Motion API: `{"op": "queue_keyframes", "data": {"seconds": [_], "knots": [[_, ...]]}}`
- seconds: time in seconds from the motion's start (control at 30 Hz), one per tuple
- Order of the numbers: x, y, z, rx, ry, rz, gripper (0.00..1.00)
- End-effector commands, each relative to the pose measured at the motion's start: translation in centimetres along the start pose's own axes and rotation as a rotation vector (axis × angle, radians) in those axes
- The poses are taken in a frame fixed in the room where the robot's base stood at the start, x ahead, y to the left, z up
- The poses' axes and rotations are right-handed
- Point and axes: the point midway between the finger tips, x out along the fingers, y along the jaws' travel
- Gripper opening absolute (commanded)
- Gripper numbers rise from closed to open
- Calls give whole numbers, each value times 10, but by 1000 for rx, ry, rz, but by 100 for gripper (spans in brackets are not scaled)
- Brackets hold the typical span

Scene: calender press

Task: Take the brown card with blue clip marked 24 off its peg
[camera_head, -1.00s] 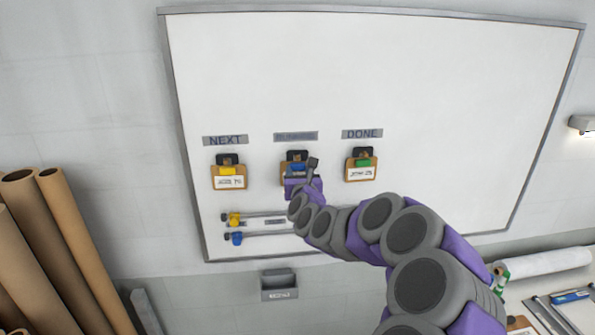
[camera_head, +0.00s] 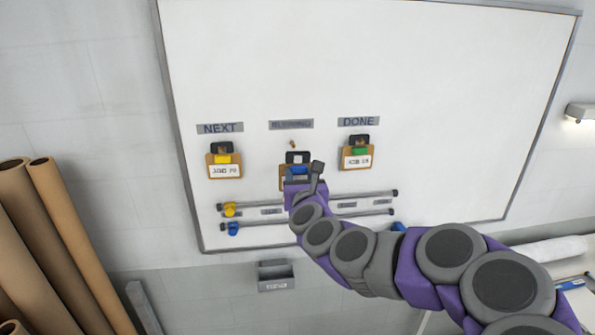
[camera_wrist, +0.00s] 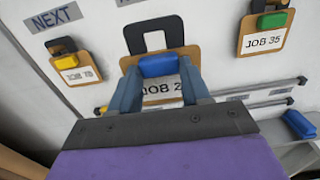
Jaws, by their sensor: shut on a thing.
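The brown card with the blue clip (camera_wrist: 158,66) is between the fingers of my gripper (camera_wrist: 161,88) in the wrist view. Its white label reads "JOB 2", with the rest hidden by a finger. Its black hanging loop (camera_wrist: 153,36) stands above the clip. In the head view the card's black loop (camera_head: 297,157) sits below the bare middle peg (camera_head: 292,143), clear of it. My gripper (camera_head: 301,186) is shut on the card in front of the board and hides much of it.
A yellow-clip card (camera_head: 225,161) hangs under NEXT on the left, a green-clip card (camera_head: 357,153) under DONE on the right. Two rails (camera_head: 362,195) with sliders run below. A grey bin (camera_head: 275,276) is under the whiteboard (camera_head: 440,80). Brown rolls (camera_head: 60,230) stand at left.

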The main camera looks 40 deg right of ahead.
Motion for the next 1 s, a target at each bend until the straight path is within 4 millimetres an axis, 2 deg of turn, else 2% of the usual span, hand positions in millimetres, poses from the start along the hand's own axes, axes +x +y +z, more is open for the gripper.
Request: {"op": "queue_keyframes", "data": {"seconds": [0.1, 0.5, 0.73, 1.0], "knots": [[-23, 0, -4, -3, -7, -1, 18], [-62, -1, -3, -3, -6, -4, 18], [-74, -1, -2, -1, -1, -1, 18], [-77, 0, -1, -1, 0, -1, 18]]}}
